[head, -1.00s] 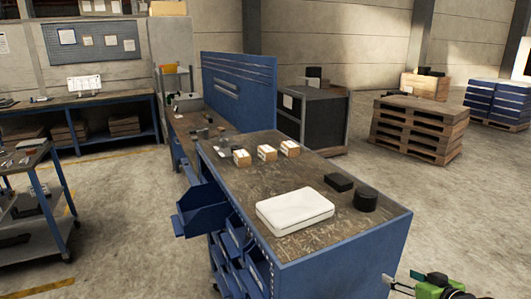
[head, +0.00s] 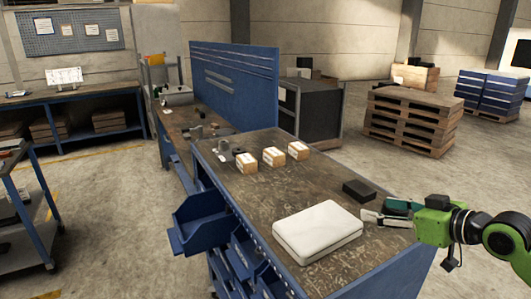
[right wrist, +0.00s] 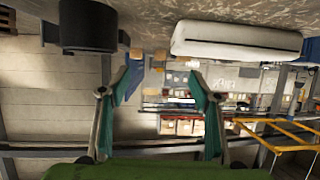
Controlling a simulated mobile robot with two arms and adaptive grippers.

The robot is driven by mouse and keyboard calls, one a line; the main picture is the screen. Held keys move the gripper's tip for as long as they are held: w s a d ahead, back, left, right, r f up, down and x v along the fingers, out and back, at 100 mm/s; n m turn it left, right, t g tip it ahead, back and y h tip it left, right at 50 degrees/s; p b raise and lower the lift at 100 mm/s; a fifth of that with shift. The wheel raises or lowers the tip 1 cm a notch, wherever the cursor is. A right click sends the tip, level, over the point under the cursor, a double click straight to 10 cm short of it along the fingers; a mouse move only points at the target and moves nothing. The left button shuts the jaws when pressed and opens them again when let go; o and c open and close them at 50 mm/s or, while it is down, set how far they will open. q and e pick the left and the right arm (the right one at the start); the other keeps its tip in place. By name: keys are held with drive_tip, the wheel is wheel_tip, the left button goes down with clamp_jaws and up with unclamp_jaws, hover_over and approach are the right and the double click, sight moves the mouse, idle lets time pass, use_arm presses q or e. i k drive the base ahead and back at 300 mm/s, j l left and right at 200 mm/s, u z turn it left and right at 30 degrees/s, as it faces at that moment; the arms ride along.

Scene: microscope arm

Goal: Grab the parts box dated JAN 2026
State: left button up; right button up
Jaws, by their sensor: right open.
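Three small parts boxes stand in a row on the far part of the blue workbench top (head: 330,176): a left box (head: 246,162), a middle box (head: 273,156) and a right box (head: 298,150). They are cardboard brown with white labels. The dates are too small to read. My right gripper (head: 372,216) is over the bench's right edge, nearer than the boxes and well apart from them. In the right wrist view its two fingers (right wrist: 165,85) are spread with nothing between them. My left gripper is not in view.
A white case (head: 317,232) lies left of my right gripper, with a black block (head: 358,191) just beyond. A black cylinder (right wrist: 88,25) shows in the right wrist view. An open blue drawer (head: 203,222) juts out left. The bench middle is clear.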

sight(273, 157)
drive_tip(key=i+j, duration=1)
